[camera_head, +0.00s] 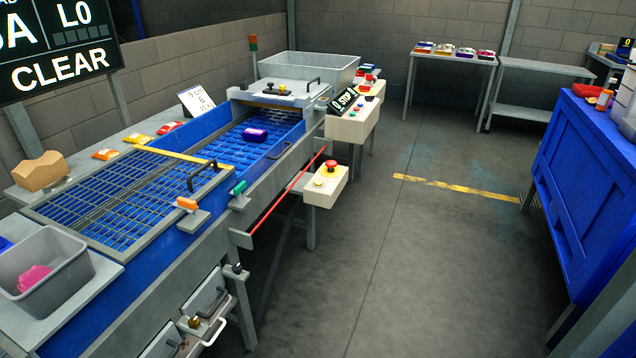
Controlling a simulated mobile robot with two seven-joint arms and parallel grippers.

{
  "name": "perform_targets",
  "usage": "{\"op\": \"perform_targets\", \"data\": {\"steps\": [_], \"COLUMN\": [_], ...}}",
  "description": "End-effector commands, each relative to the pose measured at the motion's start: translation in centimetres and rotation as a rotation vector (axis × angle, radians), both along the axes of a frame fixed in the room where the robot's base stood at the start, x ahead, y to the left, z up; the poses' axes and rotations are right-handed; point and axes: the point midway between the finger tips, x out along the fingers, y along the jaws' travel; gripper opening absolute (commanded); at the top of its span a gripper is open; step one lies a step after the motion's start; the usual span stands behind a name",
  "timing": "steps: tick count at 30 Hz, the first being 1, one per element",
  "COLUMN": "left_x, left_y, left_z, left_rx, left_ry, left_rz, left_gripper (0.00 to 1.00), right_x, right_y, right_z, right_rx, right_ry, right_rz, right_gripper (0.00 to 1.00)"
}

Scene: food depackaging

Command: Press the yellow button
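A cream control box (325,194) stands on a post at the right side of the blue conveyor. It carries a red mushroom button (331,164) on a yellow base and a small pale yellow button (318,183) nearer the front. A second, larger cream box (352,125) further back carries several small buttons and a black STOP sign (343,99). Some of its buttons look red and one looks yellowish, but they are too small to tell clearly. Neither of my grippers is in view, and nothing touches the boxes.
The blue conveyor (262,137) with a purple pack (255,134) on it runs along the left. A red bar (287,194) runs along its side. A grey bin (45,270) is at the lower left. A blue cabinet (585,180) stands right. The floor between is clear.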

Motion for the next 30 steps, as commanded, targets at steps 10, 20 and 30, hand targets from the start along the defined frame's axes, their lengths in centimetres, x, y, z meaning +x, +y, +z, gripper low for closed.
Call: {"op": "perform_targets", "data": {"steps": [10, 20, 30], "left_x": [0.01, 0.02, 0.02], "left_y": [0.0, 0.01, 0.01], "left_z": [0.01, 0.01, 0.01], "left_rx": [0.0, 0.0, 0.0], "left_ry": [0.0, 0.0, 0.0], "left_rz": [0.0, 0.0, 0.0], "left_gripper": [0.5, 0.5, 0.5], "right_x": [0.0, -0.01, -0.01], "right_y": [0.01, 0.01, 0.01], "right_z": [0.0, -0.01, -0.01], "right_rx": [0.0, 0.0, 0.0], "right_ry": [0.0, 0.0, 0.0], "right_rz": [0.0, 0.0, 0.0], "right_gripper": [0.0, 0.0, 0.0]}}
